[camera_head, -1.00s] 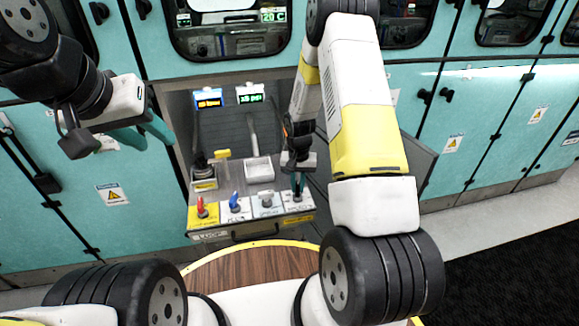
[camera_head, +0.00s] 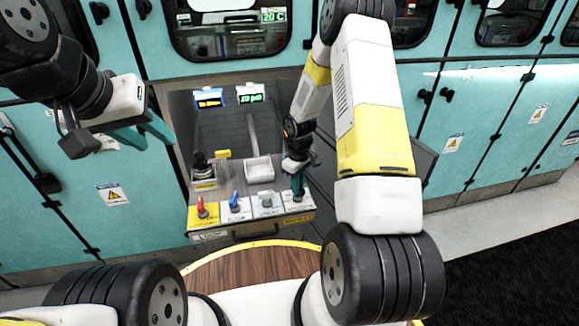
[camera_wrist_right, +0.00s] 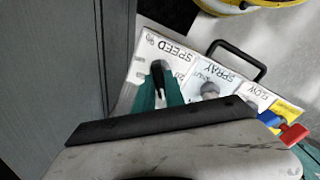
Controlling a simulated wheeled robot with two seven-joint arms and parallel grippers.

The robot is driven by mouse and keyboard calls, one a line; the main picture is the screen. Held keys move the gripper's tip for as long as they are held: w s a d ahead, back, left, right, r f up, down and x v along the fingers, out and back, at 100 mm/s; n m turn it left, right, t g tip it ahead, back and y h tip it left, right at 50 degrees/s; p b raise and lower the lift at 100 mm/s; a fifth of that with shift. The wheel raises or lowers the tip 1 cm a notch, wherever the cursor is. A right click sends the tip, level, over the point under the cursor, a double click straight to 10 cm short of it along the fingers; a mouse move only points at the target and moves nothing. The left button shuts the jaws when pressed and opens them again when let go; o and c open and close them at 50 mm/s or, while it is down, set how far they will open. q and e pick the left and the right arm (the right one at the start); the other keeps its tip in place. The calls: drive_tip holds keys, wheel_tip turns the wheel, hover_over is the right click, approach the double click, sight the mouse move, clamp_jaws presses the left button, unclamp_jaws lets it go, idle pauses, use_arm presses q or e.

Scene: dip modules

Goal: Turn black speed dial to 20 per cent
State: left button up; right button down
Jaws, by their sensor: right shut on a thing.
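The black speed dial (camera_wrist_right: 158,72) stands on the white panel marked SPEED, at the right end of the dial row in the head view. My right gripper (camera_head: 298,186) comes down on it from above. In the right wrist view its green fingers (camera_wrist_right: 160,92) are shut around the dial, one on each side. In the head view the fingers hide the dial. The scale beside it is too small to read. My left gripper (camera_head: 141,134) is open and empty, up at the left in front of the teal cabinets.

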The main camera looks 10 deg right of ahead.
drive_tip(key=n, duration=0.5)
drive_tip(key=shift+n, duration=0.3)
drive_tip(key=n, duration=0.4)
drive_tip(key=shift+n, duration=0.4)
drive_tip(key=c, duration=1.4)
unclamp_jaws()
drive_tip(key=shift+r, duration=3.9)
